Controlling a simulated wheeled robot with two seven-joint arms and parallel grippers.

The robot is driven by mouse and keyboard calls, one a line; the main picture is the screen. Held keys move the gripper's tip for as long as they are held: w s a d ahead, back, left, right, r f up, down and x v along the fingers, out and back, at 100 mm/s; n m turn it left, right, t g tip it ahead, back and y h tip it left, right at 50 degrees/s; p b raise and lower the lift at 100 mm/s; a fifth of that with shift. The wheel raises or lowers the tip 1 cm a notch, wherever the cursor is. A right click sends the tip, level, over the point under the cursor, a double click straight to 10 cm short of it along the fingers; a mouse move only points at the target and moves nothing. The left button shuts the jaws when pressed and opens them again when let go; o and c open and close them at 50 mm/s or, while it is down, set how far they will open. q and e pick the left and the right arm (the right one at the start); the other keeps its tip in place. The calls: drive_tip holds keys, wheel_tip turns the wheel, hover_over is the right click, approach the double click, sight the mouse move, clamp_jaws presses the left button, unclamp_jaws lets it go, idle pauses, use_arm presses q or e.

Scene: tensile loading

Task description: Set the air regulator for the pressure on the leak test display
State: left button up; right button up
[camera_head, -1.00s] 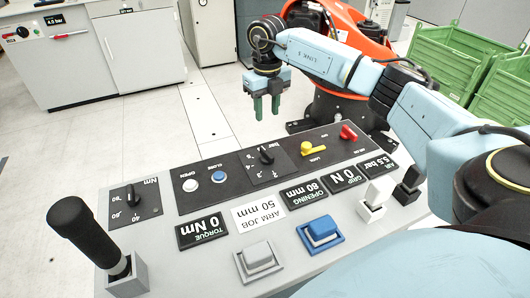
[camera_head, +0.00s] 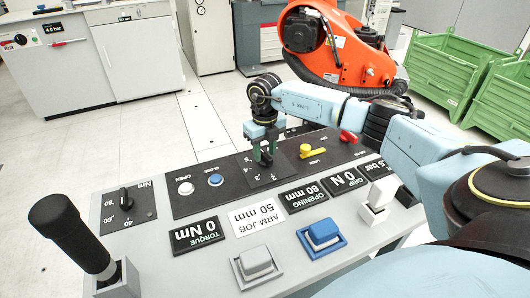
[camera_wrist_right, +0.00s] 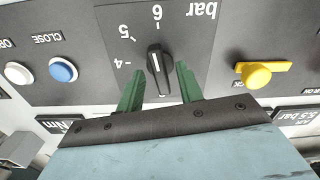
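The black air regulator knob (camera_wrist_right: 158,68) sits on a bar scale plate (camera_head: 292,169) on the console. In the right wrist view its white line points up, between the scale's 5 and 6. My right gripper (camera_head: 264,154) has its two green fingers on either side of the knob, with gaps visible in the wrist view (camera_wrist_right: 160,78). It is open. In the head view the fingers mostly hide the knob. The leak test display (camera_head: 54,28) on the back-left cabinet reads 4.0 bar. The AIR display (camera_wrist_right: 295,115) reads 5.5 bar. My left gripper is not in view.
A Nm knob (camera_head: 125,198), tall black lever (camera_head: 70,230) and several displays share the console. An orange robot (camera_head: 340,50) stands behind.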

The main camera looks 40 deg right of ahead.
drive_tip(key=shift+f, duration=0.15)
drive_tip(key=shift+c, duration=0.5)
clamp_jaws()
